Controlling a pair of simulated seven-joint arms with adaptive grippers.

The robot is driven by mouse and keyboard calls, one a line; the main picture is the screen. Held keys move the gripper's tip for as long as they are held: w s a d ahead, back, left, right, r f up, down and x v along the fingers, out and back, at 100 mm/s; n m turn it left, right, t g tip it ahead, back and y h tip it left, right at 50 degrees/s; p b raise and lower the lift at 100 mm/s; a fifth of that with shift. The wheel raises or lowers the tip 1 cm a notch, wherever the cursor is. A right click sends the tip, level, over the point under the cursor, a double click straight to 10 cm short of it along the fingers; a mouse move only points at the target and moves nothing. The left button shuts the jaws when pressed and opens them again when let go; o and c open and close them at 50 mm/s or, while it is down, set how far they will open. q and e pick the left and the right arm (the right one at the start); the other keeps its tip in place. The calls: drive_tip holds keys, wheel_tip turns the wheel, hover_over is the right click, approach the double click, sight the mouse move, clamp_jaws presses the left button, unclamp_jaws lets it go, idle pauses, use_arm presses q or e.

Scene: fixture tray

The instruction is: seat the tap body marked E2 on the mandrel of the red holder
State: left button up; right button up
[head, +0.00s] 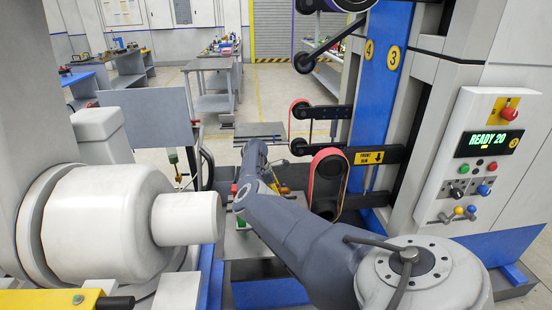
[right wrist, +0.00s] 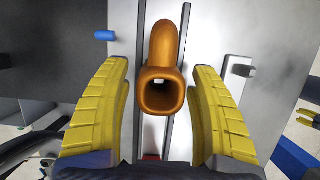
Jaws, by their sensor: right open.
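A copper-orange tap body (right wrist: 163,60) shows in the right wrist view, with a square opening facing the camera and a curved spout running away from it. No E2 mark is legible on it. My right gripper (right wrist: 162,100) is open, with one yellow finger on each side of the tap body and visible gaps between. A small red patch (right wrist: 151,157) shows low between the fingers; I cannot tell if it is the red holder. In the head view my right arm covers most of the tray area, and small coloured parts there are too small to identify. My left gripper is not in view.
The right wrist view shows a pale metal plate (right wrist: 215,30) with a slot, a blue peg (right wrist: 104,35) and a grey block (right wrist: 237,70). In the head view, a belt machine with red belts (head: 327,160) and a control panel (head: 484,150) stand at right.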

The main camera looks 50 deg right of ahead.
drive_tip(key=v, duration=1.1)
drive_tip(key=shift+r, duration=0.35)
